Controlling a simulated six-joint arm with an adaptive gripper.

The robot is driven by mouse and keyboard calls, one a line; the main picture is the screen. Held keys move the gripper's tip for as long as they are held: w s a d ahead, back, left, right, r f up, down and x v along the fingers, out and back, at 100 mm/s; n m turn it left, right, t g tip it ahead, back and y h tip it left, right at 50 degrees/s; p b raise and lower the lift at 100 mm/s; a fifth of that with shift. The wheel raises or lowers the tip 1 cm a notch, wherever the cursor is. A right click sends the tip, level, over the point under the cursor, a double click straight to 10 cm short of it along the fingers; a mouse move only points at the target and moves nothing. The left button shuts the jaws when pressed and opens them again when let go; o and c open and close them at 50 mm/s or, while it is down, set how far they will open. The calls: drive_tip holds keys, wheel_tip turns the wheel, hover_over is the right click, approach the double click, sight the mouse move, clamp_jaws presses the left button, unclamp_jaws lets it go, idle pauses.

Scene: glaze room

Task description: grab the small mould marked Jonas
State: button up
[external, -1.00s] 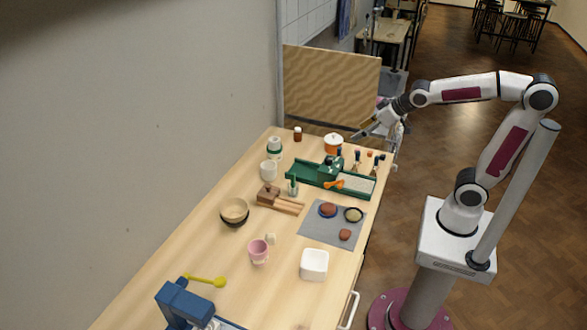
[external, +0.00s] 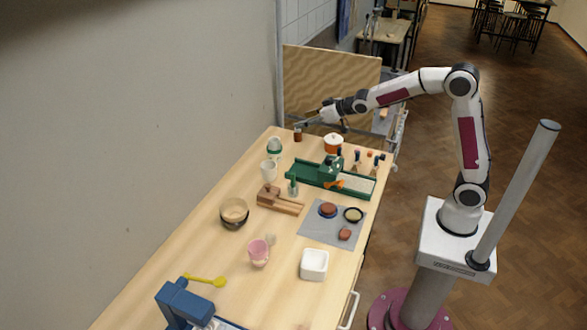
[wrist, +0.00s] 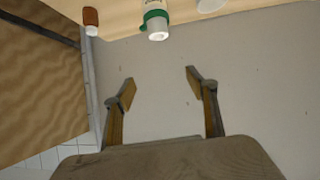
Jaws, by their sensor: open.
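No lettering is legible in either view, so I cannot tell which thing is the mould marked Jonas. Small candidates stand on the table: a small pale block (external: 270,240) beside a pink cup (external: 259,254), and a white square dish (external: 314,264) at the near right. My gripper (external: 306,123) is high at the far end of the table, near a brown jar (external: 297,135). In the wrist view my gripper (wrist: 160,78) is open and empty, its two fingers apart with the pale wall behind them.
The wrist view shows the brown jar (wrist: 90,18) and a white-and-green bottle (wrist: 156,22) at the top. A wooden panel (external: 330,85) stands behind the table. A green tool (external: 318,178), a grey mat (external: 312,234) and bowls crowd the table's middle.

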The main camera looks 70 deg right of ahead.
drive_tip(key=t+y, duration=0.1)
drive_tip(key=t, duration=0.1)
hover_over(274, 142)
drive_tip(key=s+d, duration=0.2)
drive_tip(key=s, duration=0.2)
wheel_tip(274, 142, down, 7)
drive_tip(key=shift+w, duration=0.15)
drive_tip(key=shift+a, duration=0.1)
drive_tip(key=shift+f, duration=2.85)
drive_tip(key=shift+f, duration=0.1)
drive_tip(key=shift+f+x, duration=0.25)
drive_tip(key=shift+x, duration=1.05)
drive_tip(key=shift+f+x, duration=0.2)
drive_tip(key=shift+x, duration=1.15)
